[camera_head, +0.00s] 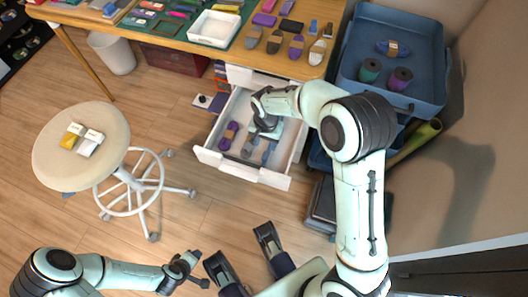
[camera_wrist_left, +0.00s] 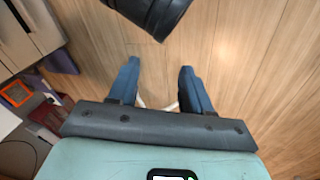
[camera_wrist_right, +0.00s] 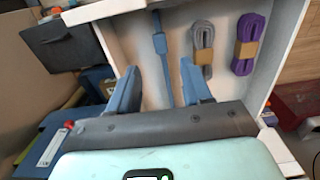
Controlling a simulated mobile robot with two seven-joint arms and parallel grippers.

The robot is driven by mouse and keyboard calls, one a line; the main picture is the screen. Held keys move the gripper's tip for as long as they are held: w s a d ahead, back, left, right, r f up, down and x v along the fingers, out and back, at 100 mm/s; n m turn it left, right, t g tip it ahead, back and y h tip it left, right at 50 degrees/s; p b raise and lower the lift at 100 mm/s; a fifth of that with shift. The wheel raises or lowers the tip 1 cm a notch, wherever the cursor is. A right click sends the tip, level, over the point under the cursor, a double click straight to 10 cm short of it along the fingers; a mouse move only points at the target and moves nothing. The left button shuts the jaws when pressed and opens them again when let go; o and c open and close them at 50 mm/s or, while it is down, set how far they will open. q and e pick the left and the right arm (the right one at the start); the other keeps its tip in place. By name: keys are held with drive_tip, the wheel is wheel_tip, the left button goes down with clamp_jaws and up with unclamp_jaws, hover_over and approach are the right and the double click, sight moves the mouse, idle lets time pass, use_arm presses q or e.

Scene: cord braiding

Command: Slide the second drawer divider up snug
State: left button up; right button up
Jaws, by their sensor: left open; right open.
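The open white drawer (camera_head: 239,177) holds a purple cord bundle (camera_head: 229,134), a grey cord bundle (camera_head: 249,148) and a blue strip-like piece (camera_head: 268,153). In the right wrist view they show as purple (camera_wrist_right: 249,42), grey (camera_wrist_right: 203,45) and a narrow blue piece (camera_wrist_right: 160,45) ahead of my fingers. I cannot tell which part, if any, is the second divider. My right gripper (camera_head: 266,125) is over the drawer, open and empty; its fingers show best in the right wrist view (camera_wrist_right: 155,85). My left gripper (camera_head: 202,268) is open and empty over the floor.
The table (camera_head: 165,43) behind the drawer carries a white tray (camera_head: 214,28) and several cord bundles. A blue bin (camera_head: 425,100) with spools is to the right. A round stool (camera_head: 80,165) stands at left. A dark box (camera_head: 322,205) lies right of the drawer.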

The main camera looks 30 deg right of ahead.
drive_tip(key=b, duration=0.1)
hover_over(265, 155)
wheel_tip(265, 155, down, 5)
drive_tip(key=shift+s+r, duration=0.15)
drive_tip(key=shift+r, duration=0.05)
wheel_tip(265, 155, down, 4)
drive_tip(key=shift+r+b, duration=0.15)
drive_tip(key=shift+b, duration=0.5)
drive_tip(key=shift+f, duration=0.5)
use_arm(q)
drive_tip(key=shift+g, duration=0.3)
drive_tip(key=f, duration=0.1)
drive_tip(key=a+f, duration=0.1)
drive_tip(key=f, duration=0.2)
drive_tip(key=shift+s+a+f, duration=0.15)
drive_tip(key=shift+s+a, duration=0.15)
drive_tip(key=shift+s, duration=0.05)
